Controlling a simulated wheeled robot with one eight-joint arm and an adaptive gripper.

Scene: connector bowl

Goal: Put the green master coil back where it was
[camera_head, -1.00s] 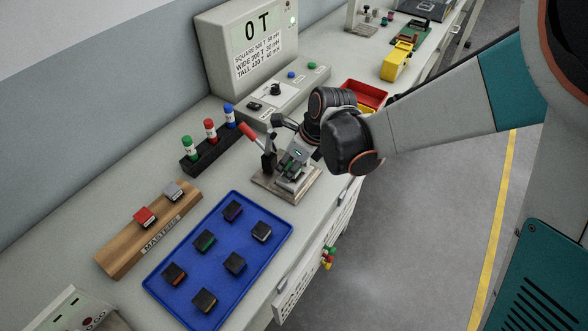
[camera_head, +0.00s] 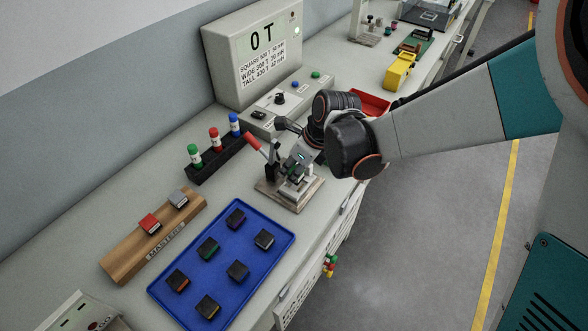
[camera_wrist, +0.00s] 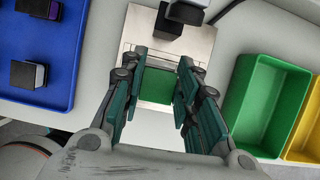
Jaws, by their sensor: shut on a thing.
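The green master coil (camera_wrist: 155,86) shows in the wrist view as a green block between the two fingers of my gripper (camera_wrist: 160,66). My gripper is shut on it. In the head view my gripper (camera_head: 301,160) is over the lever fixture (camera_head: 291,192), and the coil is mostly hidden there. I cannot tell whether the coil touches the fixture. The wooden MASTERS rack (camera_head: 125,262) holds a red coil (camera_head: 149,224) and a grey coil (camera_head: 179,198). Its near left end is bare.
A blue tray (camera_head: 222,266) with several dark coils lies beside the rack. A red lever (camera_head: 254,143) stands up left of my gripper. A pen block (camera_head: 215,160) and a meter (camera_head: 254,55) reading 0 T stand behind. Green (camera_wrist: 262,100) and yellow bins are at right in the wrist view.

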